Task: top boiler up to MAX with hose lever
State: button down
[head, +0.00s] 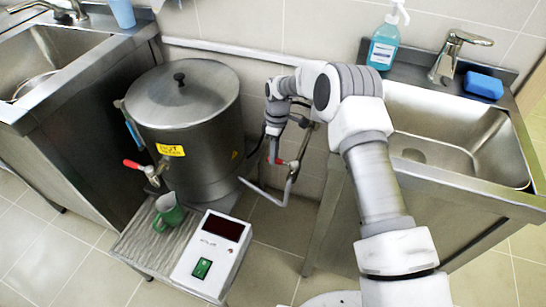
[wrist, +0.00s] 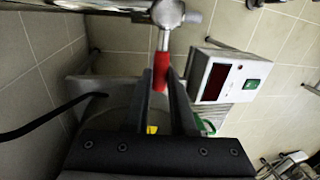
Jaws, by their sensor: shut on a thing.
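The boiler (head: 195,115) is a steel drum with a closed lid, a yellow hot-water label and a red-handled front tap (head: 147,170). A narrow blue strip (head: 133,132), perhaps its level gauge, shows at its left side; no level or MAX mark is readable. My gripper (head: 276,148) is right of the boiler, at the wall pipework. In the wrist view, my gripper (wrist: 162,78) is shut on the red lever (wrist: 161,66), below a metal valve fitting (wrist: 168,14). A bent metal pipe (head: 270,193) hangs below the lever in the head view. Water flow is not visible.
A control box (head: 211,255) with a dark display and green switch stands in front of the boiler. A green mug (head: 168,212) is on the ribbed tray below the tap. A sink (head: 455,135) with soap bottle (head: 383,42) and blue sponge (head: 484,86) is right.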

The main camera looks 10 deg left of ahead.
jog(key=shift+w+m, duration=0.25)
jog(key=shift+m, duration=0.05)
jog(key=c, duration=0.8)
grip_release()
jog(key=shift+o, duration=0.2)
jog(key=w+r+p, duration=0.3)
jog(key=r+p, duration=0.1)
jog(key=r, duration=1.3)
jog(key=shift+d, duration=0.35)
jog(key=shift+w, duration=0.1)
